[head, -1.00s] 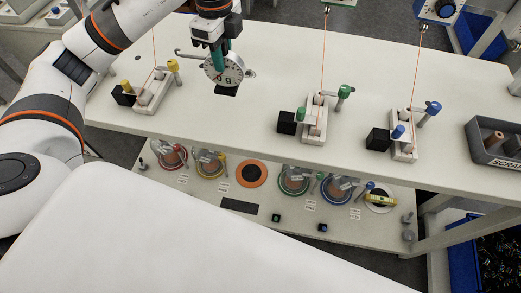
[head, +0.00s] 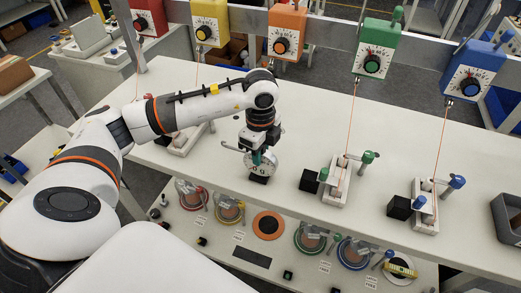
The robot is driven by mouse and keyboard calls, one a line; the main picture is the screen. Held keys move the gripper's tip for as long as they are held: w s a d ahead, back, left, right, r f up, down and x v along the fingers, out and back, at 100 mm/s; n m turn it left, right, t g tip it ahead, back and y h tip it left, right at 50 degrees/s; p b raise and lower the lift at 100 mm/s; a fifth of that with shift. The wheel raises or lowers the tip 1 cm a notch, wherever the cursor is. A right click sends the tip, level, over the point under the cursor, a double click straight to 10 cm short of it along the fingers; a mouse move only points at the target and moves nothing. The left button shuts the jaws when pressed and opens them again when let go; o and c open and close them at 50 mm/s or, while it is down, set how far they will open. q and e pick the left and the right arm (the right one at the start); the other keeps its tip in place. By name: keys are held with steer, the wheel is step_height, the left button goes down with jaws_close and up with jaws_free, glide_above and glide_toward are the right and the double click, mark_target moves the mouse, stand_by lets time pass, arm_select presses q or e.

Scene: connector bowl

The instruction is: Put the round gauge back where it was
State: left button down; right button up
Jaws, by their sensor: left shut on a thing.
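The round gauge (head: 265,166) has a white dial face and a thin metal arm reaching out to its left. It stands upright over a small black patch (head: 258,179) on the white worktable (head: 285,125). My left gripper (head: 258,157) comes down from above and is shut on the gauge's teal upper part. The gauge's lower edge is close to the black patch; I cannot tell whether they touch. My right gripper is out of view.
Red, yellow, orange (head: 287,34), green (head: 375,48) and blue (head: 474,69) dial boxes hang on a rail behind. Clamp fixtures (head: 337,185) stand on both sides of the gauge. A lower shelf holds several round dishes and an orange ring (head: 268,225). A grey tray (head: 508,215) sits right.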

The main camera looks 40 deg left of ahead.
arm_select(q)
steer(key=shift+f, duration=0.1)
steer(key=c, duration=1.3)
jaws_free()
steer(key=shift+o, duration=0.6)
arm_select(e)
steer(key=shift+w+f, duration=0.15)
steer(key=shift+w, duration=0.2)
arm_select(q)
steer(key=shift+r, duration=0.35)
step_height(320, 180, up, 11)
steer(key=shift+f+b, duration=0.1)
steer(key=shift+b, duration=0.8)
steer(key=shift+r, duration=0.45)
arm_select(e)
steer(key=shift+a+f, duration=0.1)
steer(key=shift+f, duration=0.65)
